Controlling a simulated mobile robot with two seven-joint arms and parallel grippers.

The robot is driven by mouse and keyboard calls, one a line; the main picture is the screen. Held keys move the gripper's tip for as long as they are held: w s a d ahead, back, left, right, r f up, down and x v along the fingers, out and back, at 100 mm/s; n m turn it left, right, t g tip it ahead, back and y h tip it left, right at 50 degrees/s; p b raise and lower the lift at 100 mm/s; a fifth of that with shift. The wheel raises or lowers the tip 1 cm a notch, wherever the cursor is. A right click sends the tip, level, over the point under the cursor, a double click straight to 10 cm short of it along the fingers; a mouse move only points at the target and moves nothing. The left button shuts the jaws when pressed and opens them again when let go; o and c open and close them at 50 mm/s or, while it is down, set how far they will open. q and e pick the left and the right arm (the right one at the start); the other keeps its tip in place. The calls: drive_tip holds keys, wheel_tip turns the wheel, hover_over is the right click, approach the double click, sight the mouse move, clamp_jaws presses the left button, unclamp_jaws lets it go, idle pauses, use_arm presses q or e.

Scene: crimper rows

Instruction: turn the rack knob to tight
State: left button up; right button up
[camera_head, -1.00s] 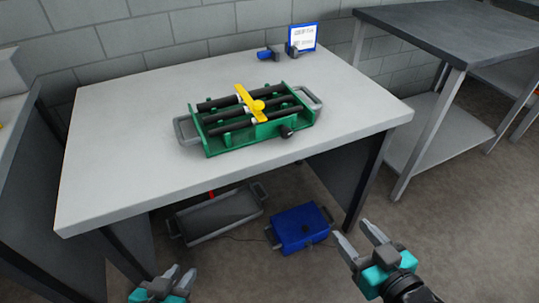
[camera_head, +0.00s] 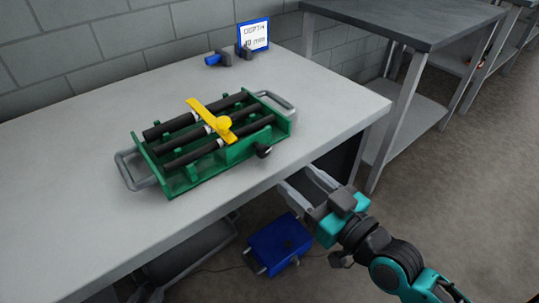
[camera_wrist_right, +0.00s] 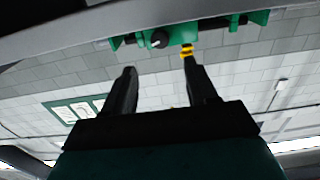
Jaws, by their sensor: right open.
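The green rack (camera_head: 205,150) stands on the table, holding several black rods. A yellow lever-like bar (camera_head: 212,119) with a round yellow knob lies across the rods. The black rack knob (camera_head: 263,150) sticks out from the rack's front side near its right end; it also shows in the right wrist view (camera_wrist_right: 159,39). My right gripper (camera_head: 303,180) is open and empty, in front of the table edge, below and right of the black knob and apart from it. In the right wrist view, the knob appears beyond the gap between the fingers (camera_wrist_right: 160,70). My left gripper is out of view.
The grey table (camera_head: 70,150) is clear around the rack. A blue box (camera_head: 279,245) is on the floor below. A metal table (camera_head: 400,20) stands at right.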

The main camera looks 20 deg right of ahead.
sight(266, 152)
drive_tip(key=b+x, duration=0.1)
drive_tip(key=x, duration=0.8)
drive_tip(key=shift+w+a, duration=0.1)
drive_tip(key=shift+w, duration=0.05)
drive_tip(key=shift+c, duration=0.3)
drive_tip(key=c, duration=1)
drive_tip(key=shift+o, duration=0.2)
drive_tip(key=m+p, duration=0.2)
drive_tip(key=shift+r+p, duration=0.2)
drive_tip(key=shift+p, duration=0.2)
drive_tip(key=shift+f+m+p, duration=0.25)
drive_tip(key=shift+m+p, duration=0.3)
drive_tip(key=shift+m, duration=0.35)
drive_tip(key=o, duration=1)
